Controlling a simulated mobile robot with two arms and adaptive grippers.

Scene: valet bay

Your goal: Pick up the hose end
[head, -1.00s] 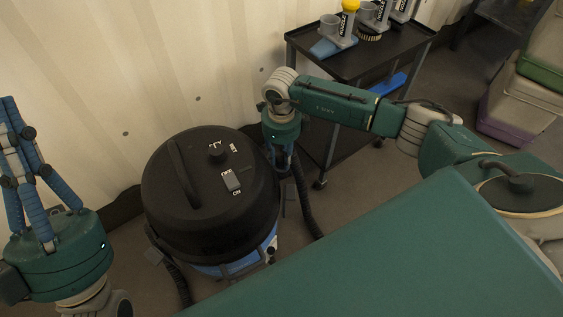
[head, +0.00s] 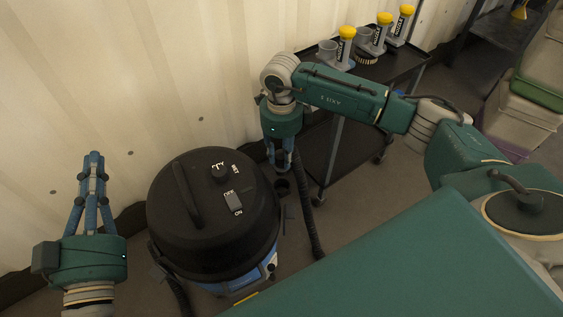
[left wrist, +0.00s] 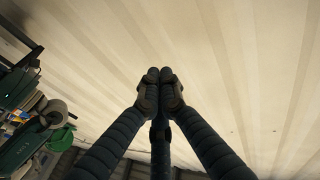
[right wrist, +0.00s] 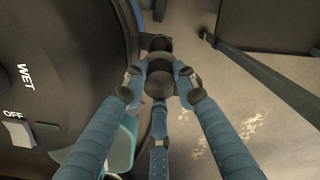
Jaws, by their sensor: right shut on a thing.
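The wet vacuum (head: 210,215) stands on the floor against the wall, with a black round lid and a blue lower body. Its black ribbed hose (head: 310,225) runs beside it on the right. My right gripper (head: 282,168) points down next to the vacuum's right side. In the right wrist view its fingers (right wrist: 160,84) are closed around the dark round hose end (right wrist: 159,88), partly hidden by the fingertips. My left gripper (head: 94,156) points up at the far left, empty. In the left wrist view its fingertips (left wrist: 159,77) are together.
A dark cart (head: 390,68) with yellow-capped bottles (head: 346,34) stands behind my right arm. Stacked crates (head: 525,105) are at the far right. The pale corrugated wall (head: 150,70) is close behind the vacuum.

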